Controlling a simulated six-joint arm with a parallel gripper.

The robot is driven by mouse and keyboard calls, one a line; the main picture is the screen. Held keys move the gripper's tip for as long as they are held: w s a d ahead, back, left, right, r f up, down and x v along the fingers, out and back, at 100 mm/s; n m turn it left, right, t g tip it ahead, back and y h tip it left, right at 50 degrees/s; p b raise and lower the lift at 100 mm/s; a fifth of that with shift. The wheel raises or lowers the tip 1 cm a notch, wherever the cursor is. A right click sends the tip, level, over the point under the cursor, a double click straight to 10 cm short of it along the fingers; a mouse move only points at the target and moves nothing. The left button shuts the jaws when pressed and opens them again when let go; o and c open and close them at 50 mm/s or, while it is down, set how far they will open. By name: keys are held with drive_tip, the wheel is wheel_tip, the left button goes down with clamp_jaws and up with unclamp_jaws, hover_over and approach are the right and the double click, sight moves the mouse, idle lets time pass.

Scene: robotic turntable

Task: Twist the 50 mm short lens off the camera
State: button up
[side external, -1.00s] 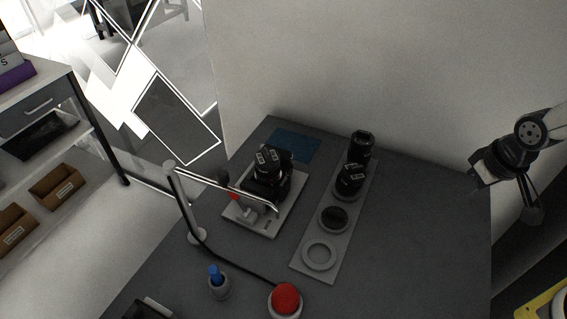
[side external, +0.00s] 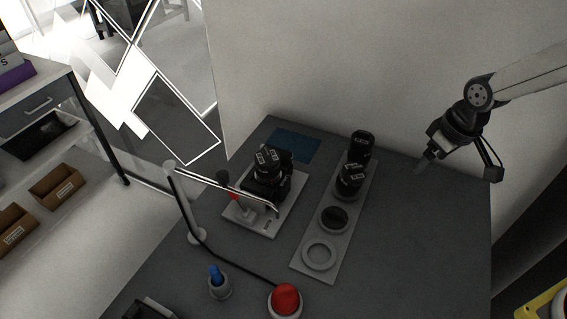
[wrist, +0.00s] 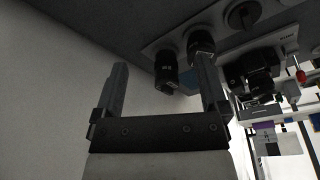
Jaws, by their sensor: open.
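The camera (side external: 277,189) stands on a pale base plate (side external: 256,222) with its short black lens (side external: 268,162) pointing up. It also shows at the right of the wrist view (wrist: 262,82). My gripper (side external: 425,163) is in the air to the right of the lens rack, well apart from the camera. In the wrist view, the fingers of my gripper (wrist: 162,85) are wide apart with nothing between them. A red-tipped clamp or lever (side external: 235,196) sits at the camera's left side. The lens's lower edge is hard to make out.
A grey rack (side external: 312,282) right of the camera holds two black lenses, a tall one (side external: 360,145) and a shorter one (side external: 350,178), a dark disc (side external: 334,218) and an empty ring (side external: 319,254).

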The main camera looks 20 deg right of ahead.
drive_tip(key=w+a+n, duration=0.5)
drive_tip(key=w+a, duration=0.7)
drive_tip(key=n+g+y, duration=0.1)
drive_tip(key=n+g, duration=0.1)
drive_tip(key=n, duration=0.4)
hover_over(267, 161)
drive_tip(key=w+d, duration=0.1)
drive_tip(key=d, duration=0.2)
drive_tip(key=shift+w+f, duration=0.1)
drive_tip(key=shift+f, duration=0.05)
drive_tip(key=shift+a+f, duration=0.1)
drive_tip(key=shift+a, duration=0.6)
drive_tip(key=shift+w+a+f, duration=0.1)
drive_tip(key=shift+a+f, duration=0.05)
drive_tip(key=shift+f, duration=1.15)
drive_tip(key=shift+w+a+f, duration=0.1)
drive_tip(key=shift+a+f, duration=0.1)
drive_tip(key=shift+f, duration=1.05)
drive_tip(key=shift+w+a+f, duration=0.1)
drive_tip(key=shift+a+f, duration=0.05)
drive_tip(key=shift+f, duration=1.15)
drive_tip(key=c, duration=1.2)
drive_tip(key=shift+n, duration=1.7)
